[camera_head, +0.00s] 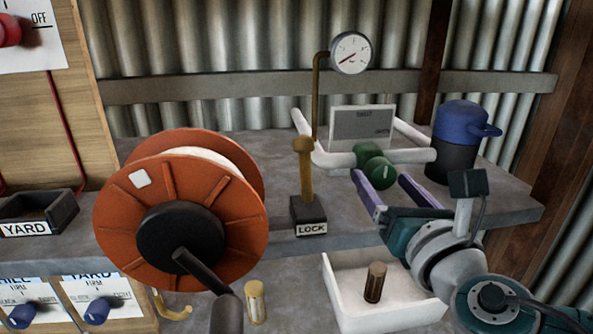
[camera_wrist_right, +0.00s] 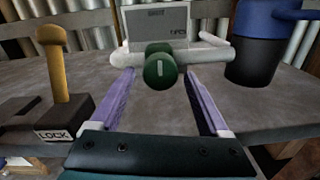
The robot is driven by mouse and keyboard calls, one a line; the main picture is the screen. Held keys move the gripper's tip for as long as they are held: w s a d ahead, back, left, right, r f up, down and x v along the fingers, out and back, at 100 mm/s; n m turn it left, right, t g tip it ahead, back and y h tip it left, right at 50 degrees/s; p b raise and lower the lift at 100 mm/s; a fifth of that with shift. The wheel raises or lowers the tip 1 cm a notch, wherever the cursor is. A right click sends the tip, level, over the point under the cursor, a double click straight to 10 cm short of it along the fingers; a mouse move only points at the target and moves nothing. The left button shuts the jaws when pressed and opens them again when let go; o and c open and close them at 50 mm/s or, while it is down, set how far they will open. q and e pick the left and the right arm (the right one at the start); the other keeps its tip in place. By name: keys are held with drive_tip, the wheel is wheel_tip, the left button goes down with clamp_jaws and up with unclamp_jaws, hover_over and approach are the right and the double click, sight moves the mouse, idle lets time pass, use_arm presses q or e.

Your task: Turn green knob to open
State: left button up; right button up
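The green knob (camera_head: 378,171) sits on the white pipe fitting on the bench, below a grey panel. In the right wrist view the green knob (camera_wrist_right: 160,70) faces me, with a pale upright mark on its front. My right gripper (camera_head: 386,186) is open, its two purple fingers pointing at the knob. In the right wrist view the gripper (camera_wrist_right: 160,82) has its fingers spread to either side, with clear space between them, and the knob lies ahead between their tips. I see no contact. My left gripper is not in view.
A LOCK base with a brass lever (camera_head: 304,172) stands left of the knob. A large orange reel (camera_head: 240,225) is farther left. A blue-lidded dark jug (camera_head: 458,150) stands at the right. A gauge (camera_head: 350,53) rises behind. A white tray (camera_head: 345,285) sits below the bench edge.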

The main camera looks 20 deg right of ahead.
clamp_jaws()
idle(0.4)
drive_tip(key=shift+m, duration=0.4)
drive_tip(key=m+b, duration=0.2)
drive_tip(key=m, duration=0.2)
drive_tip(key=m+b, duration=0.2)
drive_tip(key=m, duration=0.2)
drive_tip(key=shift+a, duration=0.1)
drive_tip(key=m+b, duration=0.1)
drive_tip(key=m, duration=0.3)
drive_tip(key=shift+r+m+b, duration=0.15)
drive_tip(key=shift+m+b, duration=0.15)
drive_tip(key=shift+m, duration=0.1)
drive_tip(key=shift+r+m, duration=0.1)
drive_tip(key=shift+m, duration=1.8)
drive_tip(key=shift+m+y, duration=0.3)
